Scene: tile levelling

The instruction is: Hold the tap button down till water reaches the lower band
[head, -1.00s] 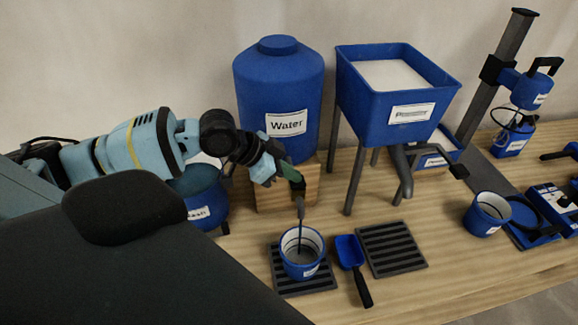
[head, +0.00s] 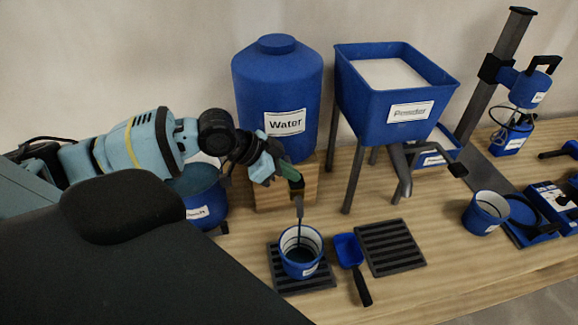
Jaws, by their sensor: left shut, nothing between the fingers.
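The blue water tank (head: 277,85) with a "Water" label stands on a wooden block (head: 304,187) at the back. My left gripper (head: 284,178) is shut and empty at the front of the tank's base, by the tap. It hides the tap button, so I cannot tell how far in the button is. The tap spout (head: 299,205) points down over a blue bucket (head: 299,262), and a thin dark line runs from it into the bucket. The bucket has a pale inside with dark bands; dark liquid shows at its bottom. My right gripper is not in view.
The bucket stands on a slatted black grate (head: 283,285). A blue scoop (head: 349,251) lies to its right, beside a second, empty grate (head: 390,246). A powder hopper (head: 402,112) on legs, another bucket (head: 486,212) and a mixer stand (head: 497,75) are further right.

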